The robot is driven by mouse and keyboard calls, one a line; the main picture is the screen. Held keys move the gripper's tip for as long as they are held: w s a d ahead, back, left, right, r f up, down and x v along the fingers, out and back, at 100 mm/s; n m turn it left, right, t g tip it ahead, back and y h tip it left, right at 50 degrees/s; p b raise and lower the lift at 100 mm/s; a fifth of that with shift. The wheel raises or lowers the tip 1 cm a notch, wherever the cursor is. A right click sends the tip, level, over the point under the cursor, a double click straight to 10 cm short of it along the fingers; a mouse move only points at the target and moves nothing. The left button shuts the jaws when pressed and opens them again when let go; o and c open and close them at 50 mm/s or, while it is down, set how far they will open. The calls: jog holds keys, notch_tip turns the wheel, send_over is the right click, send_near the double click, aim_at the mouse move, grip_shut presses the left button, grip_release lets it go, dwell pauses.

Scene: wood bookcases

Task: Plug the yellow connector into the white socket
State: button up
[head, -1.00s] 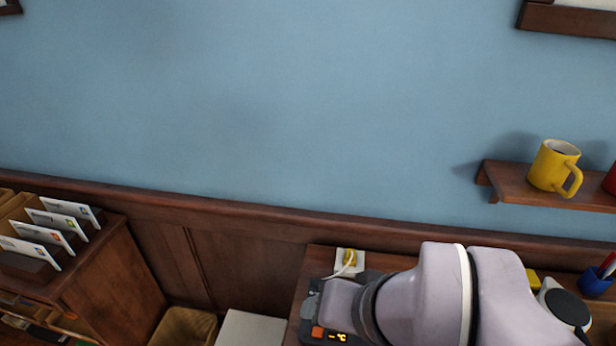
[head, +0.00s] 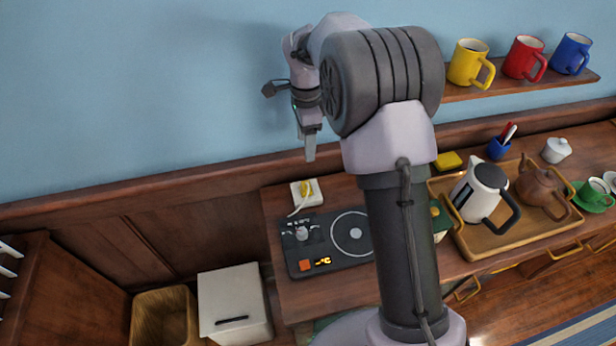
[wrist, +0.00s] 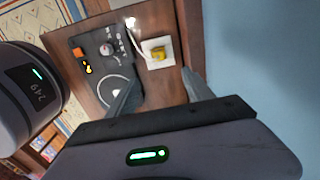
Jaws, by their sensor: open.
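The yellow connector (head: 306,187) sits at the white socket (head: 313,198) on the counter by the wall, with a white cable running from it to the black hotplate. In the wrist view the yellow connector (wrist: 159,53) appears on the white socket (wrist: 148,64); I cannot tell whether it is fully seated. My gripper (head: 309,150) hangs in the air above and behind the socket, fingers pointing down, apart from everything. In the wrist view my gripper (wrist: 155,90) is open, its two fingers spread with nothing between them.
The black hotplate (head: 330,262) stands in front of the socket. A wooden tray (head: 520,235) with a kettle (head: 481,190) and teapot (head: 540,192) lies to the right. A shelf (head: 520,84) with mugs is on the wall above. A white bin (head: 233,302) stands left of the counter.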

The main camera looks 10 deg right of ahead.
jog(key=b, duration=0.4)
send_near(306, 184)
notch_tip(306, 184, down, 5)
jog(key=shift+f, duration=0.1)
notch_tip(306, 184, down, 5)
jog(key=b, duration=0.3)
jog(key=shift+f, duration=0.1)
jog(key=shift+s, duration=0.1)
